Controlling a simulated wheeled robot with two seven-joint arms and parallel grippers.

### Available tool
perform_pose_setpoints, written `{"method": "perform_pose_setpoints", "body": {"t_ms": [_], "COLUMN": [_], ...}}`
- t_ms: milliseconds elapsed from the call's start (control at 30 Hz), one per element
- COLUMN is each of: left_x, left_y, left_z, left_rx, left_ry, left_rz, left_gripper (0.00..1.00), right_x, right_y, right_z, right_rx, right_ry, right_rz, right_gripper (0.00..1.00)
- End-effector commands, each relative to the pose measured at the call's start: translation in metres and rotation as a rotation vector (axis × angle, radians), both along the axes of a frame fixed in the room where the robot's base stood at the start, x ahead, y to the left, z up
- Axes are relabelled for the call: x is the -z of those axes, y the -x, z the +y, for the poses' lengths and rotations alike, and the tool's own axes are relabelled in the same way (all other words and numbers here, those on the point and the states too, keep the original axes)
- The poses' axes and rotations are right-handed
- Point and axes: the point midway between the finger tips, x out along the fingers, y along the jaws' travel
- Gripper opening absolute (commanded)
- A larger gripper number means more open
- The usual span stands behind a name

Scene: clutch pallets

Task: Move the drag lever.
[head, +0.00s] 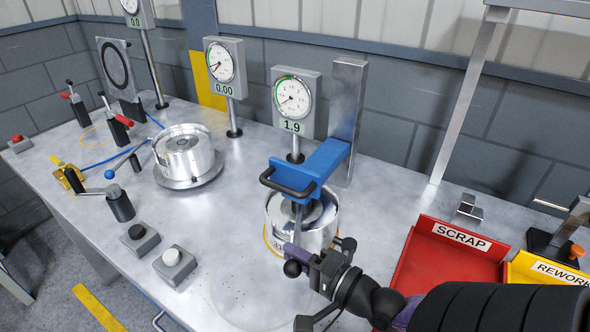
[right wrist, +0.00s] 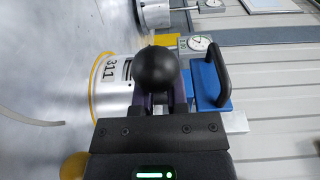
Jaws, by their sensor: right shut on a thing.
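The drag lever ends in a black ball knob (head: 292,268), at the front of the metal clutch drum (head: 318,228) under the blue press head (head: 306,172). The knob fills the middle of the right wrist view (right wrist: 156,68). My right gripper (head: 300,255), with purple fingers, is shut on the lever at the knob. In the right wrist view the fingers (right wrist: 160,98) stand on both sides below the ball and hide the lever's shaft. The gauge (head: 292,96) behind the press reads 1.9. My left gripper is not in view.
A second drum (head: 184,152), a blue-ball lever (head: 110,174), a crank and push buttons (head: 174,266) stand left. Bare bench lies between the drums.

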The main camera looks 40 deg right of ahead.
Motion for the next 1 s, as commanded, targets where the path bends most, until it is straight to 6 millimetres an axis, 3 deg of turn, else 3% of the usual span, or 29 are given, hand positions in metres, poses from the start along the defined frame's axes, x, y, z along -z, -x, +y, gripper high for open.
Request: {"method": "perform_pose_setpoints", "body": {"t_ms": [167, 200, 367, 700, 1000], "left_x": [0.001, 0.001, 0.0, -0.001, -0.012], "left_y": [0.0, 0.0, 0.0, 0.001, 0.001], "left_z": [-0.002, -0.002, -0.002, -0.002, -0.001], "left_rx": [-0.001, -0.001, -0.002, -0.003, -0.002], "left_ry": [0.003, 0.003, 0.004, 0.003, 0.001], "left_rz": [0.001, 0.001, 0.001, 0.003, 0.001], "left_gripper": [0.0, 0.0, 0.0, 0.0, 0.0], "right_x": [0.005, 0.005, 0.003, 0.001, -0.001], "right_y": [0.002, 0.002, 0.001, 0.005, 0.063], "right_z": [0.0, 0.0, 0.0, -0.001, -0.009], "right_rx": [0.0, 0.0, 0.0, 0.001, 0.002], "right_ry": [-0.002, -0.001, -0.001, 0.001, 0.001], "right_rz": [0.015, 0.015, 0.01, 0.006, 0.011], "right_gripper": [0.0, 0.2, 0.53, 0.53, 0.53]}}
